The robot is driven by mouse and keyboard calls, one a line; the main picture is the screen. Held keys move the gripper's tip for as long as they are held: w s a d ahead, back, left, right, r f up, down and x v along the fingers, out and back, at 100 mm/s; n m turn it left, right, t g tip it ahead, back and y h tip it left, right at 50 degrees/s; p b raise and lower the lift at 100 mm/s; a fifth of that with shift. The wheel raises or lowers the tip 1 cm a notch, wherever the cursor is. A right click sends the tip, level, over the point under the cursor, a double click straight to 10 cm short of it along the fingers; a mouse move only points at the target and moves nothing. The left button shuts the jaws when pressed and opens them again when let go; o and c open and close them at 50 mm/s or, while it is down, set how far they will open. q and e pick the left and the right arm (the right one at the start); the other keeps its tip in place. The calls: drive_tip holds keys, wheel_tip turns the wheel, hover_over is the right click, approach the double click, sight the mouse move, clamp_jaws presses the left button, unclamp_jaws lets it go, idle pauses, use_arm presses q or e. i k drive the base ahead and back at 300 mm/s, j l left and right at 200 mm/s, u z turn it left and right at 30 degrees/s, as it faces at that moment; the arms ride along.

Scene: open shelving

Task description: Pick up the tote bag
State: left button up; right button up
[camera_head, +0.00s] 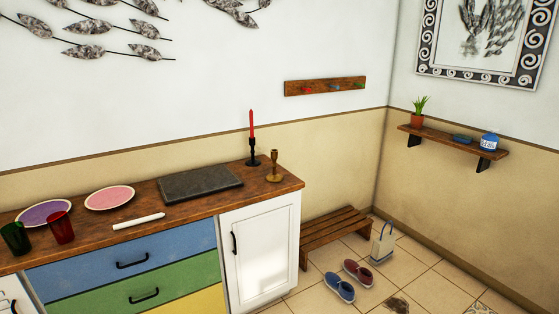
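A small pale tote bag (381,248) with blue-grey trim and an upright loop handle stands on the tiled floor. It is right of the wooden bench and near the corner where the two walls meet. Neither of my grippers shows in the head view, so their position and state are hidden.
A slatted bench (338,234) stands left of the bag. A blue shoe (340,287) and a red shoe (358,272) lie in front. The cabinet (262,252) fills the left foreground. A wall shelf (452,140) hangs at right. Tiles (436,291) right of the bag look mostly clear.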

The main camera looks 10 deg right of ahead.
sight(383, 246)
drive_tip(key=i+z, duration=0.4)
drive_tip(key=i, duration=0.15)
drive_tip(key=i+j+z, duration=0.1)
drive_tip(key=i+z, duration=0.35)
drive_tip(key=i+l, duration=0.15)
drive_tip(key=i, duration=0.35)
drive_tip(key=i+l, duration=0.2)
drive_tip(key=i, duration=0.3)
